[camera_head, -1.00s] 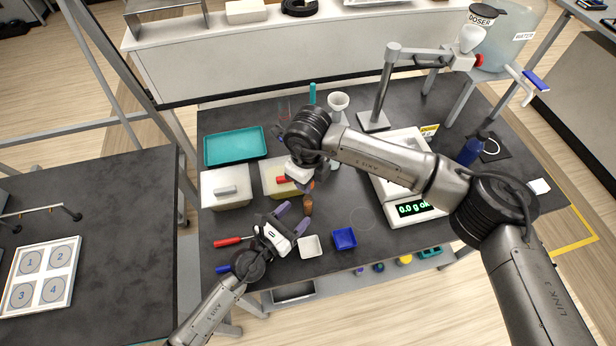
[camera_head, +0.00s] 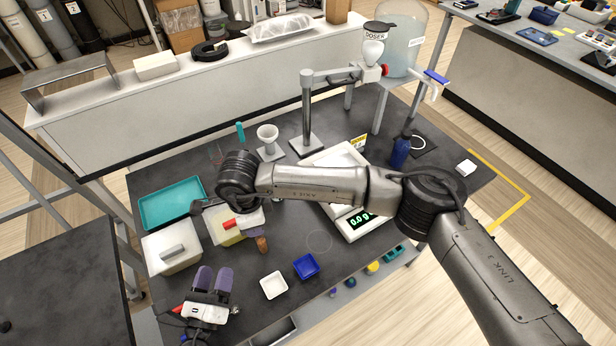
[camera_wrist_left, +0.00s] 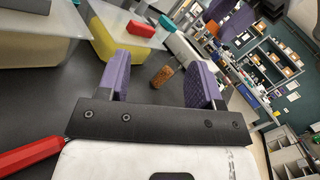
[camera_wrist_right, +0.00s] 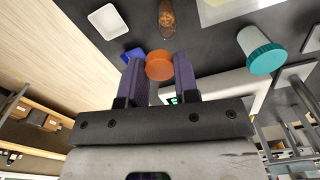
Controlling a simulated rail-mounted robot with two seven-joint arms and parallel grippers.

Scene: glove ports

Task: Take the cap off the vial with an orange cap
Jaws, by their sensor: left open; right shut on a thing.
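In the right wrist view an orange cap (camera_wrist_right: 160,66) sits between the purple fingers of my right gripper (camera_wrist_right: 158,58), which is shut on it. I cannot tell whether a vial is under the cap. In the head view my own right arm hides most of this grip. My left gripper (camera_head: 214,276) is open and empty, low at the left front of the bench; its spread fingers also show in the left wrist view (camera_wrist_left: 158,85).
A yellow box with a red handle (camera_head: 229,224) and a white lidded box (camera_head: 168,254) stand at the left, before a teal tray (camera_head: 155,210). A white dish (camera_head: 273,286) and a blue dish (camera_head: 306,266) lie near the front edge. A scale (camera_head: 352,222) is right.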

